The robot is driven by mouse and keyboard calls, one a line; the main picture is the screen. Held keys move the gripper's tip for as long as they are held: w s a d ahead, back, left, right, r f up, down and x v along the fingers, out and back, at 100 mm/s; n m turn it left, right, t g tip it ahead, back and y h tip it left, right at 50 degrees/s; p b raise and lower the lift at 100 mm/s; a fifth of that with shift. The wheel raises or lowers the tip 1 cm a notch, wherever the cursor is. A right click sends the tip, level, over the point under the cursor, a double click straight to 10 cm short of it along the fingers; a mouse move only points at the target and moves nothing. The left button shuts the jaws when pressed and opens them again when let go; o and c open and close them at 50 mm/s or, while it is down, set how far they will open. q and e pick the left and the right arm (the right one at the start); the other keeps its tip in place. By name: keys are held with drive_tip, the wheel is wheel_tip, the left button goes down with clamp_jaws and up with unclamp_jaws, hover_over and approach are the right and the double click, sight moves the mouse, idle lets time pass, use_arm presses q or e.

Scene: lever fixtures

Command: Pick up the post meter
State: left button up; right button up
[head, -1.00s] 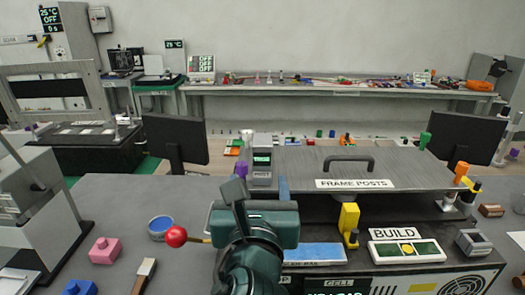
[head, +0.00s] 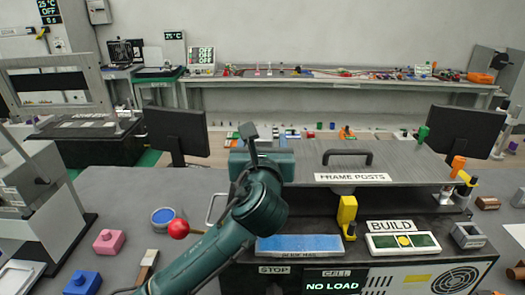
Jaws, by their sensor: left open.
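My left arm comes in from the bottom and reaches to the left end of the grey FRAME POSTS housing (head: 400,165). My left gripper (head: 256,142) is open, seen from behind, with one dark finger standing up past its teal body. A small grey meter with a green display, likely the post meter, showed at this spot earlier; it is now hidden behind my gripper and wrist. I cannot tell whether the fingers are around it or touching it. My right gripper is not in view.
A dark handle (head: 347,154) stands on the housing. In front are a blue pad (head: 300,244), a yellow lever (head: 347,214), the BUILD panel (head: 402,243) and a NO LOAD display (head: 332,287). A red ball knob (head: 179,228) and pink block (head: 109,241) are at left.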

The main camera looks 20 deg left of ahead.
use_arm(q)
drive_tip(key=c, duration=1.2)
drive_tip(key=shift+c, duration=0.2)
wheel_tip(320, 180, up, 10)
drive_tip(key=shift+r+p, duration=0.1)
drive_tip(key=shift+p, duration=0.25)
